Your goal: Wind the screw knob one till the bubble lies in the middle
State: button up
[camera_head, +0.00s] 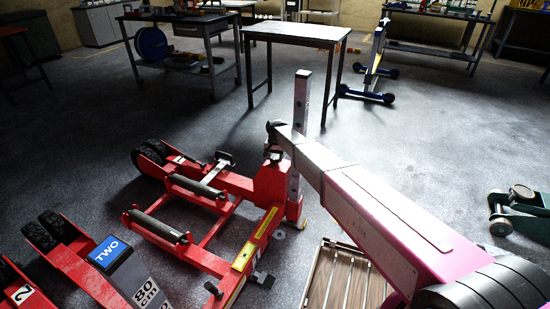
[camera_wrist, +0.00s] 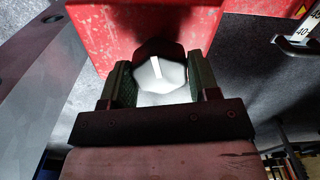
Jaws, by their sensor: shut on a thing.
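The screw knob (camera_wrist: 160,73) shows in the wrist view as a faceted pale grey knob with a white line on its face. It sits against a speckled red part of the jack (camera_wrist: 100,30). My gripper (camera_wrist: 159,82) is shut on the knob, with one dark finger on each side. In the head view my arm reaches to the red trolley jack (camera_head: 270,185), and the gripper and knob cannot be made out there. A yellow strip (camera_head: 245,255) lies along the jack's near rail.
A second red unit with a blue "TWO" label (camera_head: 107,252) stands at the lower left. A slatted wooden item (camera_head: 335,275) lies below my arm. A green jack (camera_head: 525,212) is at the right.

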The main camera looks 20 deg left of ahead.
aim_at(275, 157)
jog(key=shift+m, duration=0.7)
jog(key=o, duration=0.9)
jog(key=shift+r, duration=0.1)
notch_tip(275, 157, up, 11)
jog(key=shift+f, duration=0.2)
